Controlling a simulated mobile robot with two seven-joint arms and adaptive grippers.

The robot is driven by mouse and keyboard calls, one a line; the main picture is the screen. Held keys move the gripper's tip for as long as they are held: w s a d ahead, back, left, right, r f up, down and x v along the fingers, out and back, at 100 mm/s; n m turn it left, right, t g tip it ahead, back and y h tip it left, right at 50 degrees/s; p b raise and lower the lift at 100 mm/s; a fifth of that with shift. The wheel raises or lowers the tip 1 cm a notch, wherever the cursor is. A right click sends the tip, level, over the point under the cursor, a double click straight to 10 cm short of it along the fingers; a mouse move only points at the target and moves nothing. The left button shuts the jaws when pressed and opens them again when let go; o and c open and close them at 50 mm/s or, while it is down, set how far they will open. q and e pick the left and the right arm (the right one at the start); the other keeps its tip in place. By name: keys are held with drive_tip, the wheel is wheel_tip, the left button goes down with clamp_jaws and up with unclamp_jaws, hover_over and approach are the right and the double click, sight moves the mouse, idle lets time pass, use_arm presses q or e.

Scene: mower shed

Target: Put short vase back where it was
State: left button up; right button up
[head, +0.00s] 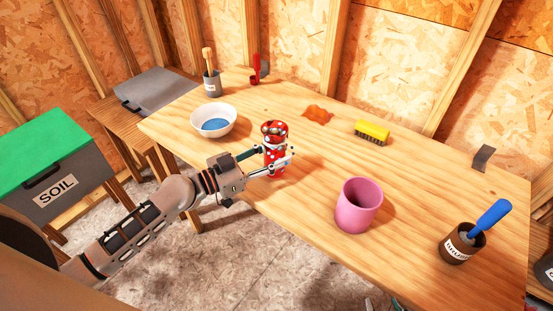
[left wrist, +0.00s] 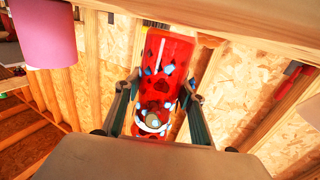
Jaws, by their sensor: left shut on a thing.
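The short vase (head: 274,159), red with white and pale blue spots, is upright near the table's front edge. My left gripper (head: 270,160) is shut on it, with one finger on each side. In the left wrist view the vase (left wrist: 166,62) fills the space between the fingers of my left gripper (left wrist: 163,88). Whether its base touches the table is unclear. Small tips at the bottom edge of the head view may be my right gripper (head: 383,304); its state cannot be made out.
On the wooden table (head: 310,190) stand a white bowl (head: 229,128), a grey pot (head: 211,84), a pink pot (head: 352,213), a yellow brush (head: 370,135), an orange cloth (head: 317,114) and a brown pot (head: 456,250) with a blue-handled tool. Bare tabletop lies around the vase.

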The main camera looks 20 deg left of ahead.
use_arm(q)
drive_tip(key=shift+f, duration=0.55)
drive_tip(key=shift+w+r, duration=0.1)
drive_tip(key=shift+r, duration=0.1)
drive_tip(key=shift+f+b, duration=0.2)
drive_tip(key=shift+b, duration=0.1)
drive_tip(key=o, duration=1.4)
use_arm(e)
drive_tip(key=shift+w+d+f, duration=0.1)
drive_tip(key=shift+f, duration=0.4)
